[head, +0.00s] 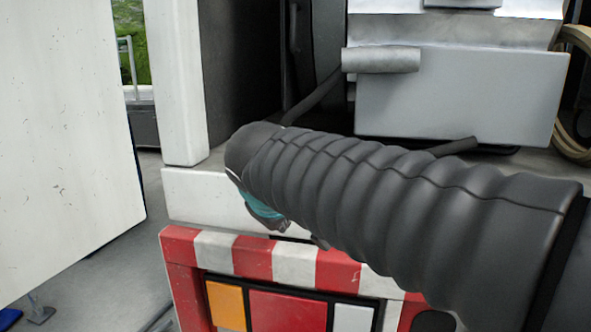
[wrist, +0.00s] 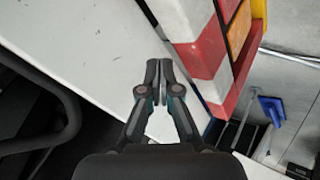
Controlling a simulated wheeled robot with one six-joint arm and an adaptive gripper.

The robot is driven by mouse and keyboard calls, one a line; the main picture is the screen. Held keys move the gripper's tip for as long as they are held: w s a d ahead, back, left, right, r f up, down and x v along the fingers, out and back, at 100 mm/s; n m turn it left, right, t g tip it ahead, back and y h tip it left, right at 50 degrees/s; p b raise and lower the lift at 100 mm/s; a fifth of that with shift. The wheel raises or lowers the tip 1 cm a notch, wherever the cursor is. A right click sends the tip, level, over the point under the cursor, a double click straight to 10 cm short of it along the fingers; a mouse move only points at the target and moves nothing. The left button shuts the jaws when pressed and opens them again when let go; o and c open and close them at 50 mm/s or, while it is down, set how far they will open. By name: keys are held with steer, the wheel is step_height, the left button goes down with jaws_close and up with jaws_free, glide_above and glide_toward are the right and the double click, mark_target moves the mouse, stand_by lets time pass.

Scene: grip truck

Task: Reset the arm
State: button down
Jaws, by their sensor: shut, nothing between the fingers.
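My arm, in a dark ribbed sleeve, reaches across the head view from the lower right to the middle. My gripper is mostly hidden behind the arm there; only a teal and dark part shows below its end. In the wrist view my gripper (wrist: 158,68) is shut and empty. Its fingertips show in front of a pale flat surface (wrist: 112,45), close to the red and white striped truck rear (wrist: 205,55). I cannot tell whether the fingers touch anything.
The truck's striped rear panel (head: 293,262) with lights is below my arm. A grey metal box (head: 460,100) stands behind the arm in the truck. A white door panel (head: 65,130) stands at left. Grey floor (head: 105,270) shows between door and truck. A blue-ended item (wrist: 272,108) is low at right.

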steer(key=s+d+f+m+g+p, duration=0.1)
steer(key=s+d+f+m, duration=0.4)
steer(key=s+d, duration=0.4)
steer(key=s+d+f+m+g+p, duration=0.1)
steer(key=s+d+f+m, duration=0.4)
steer(key=s+d+f, duration=0.2)
steer(key=shift+s+d+f+g+y, duration=0.3)
steer(key=shift+s+d+f+g, duration=0.1)
steer(key=shift+s+d, duration=0.85)
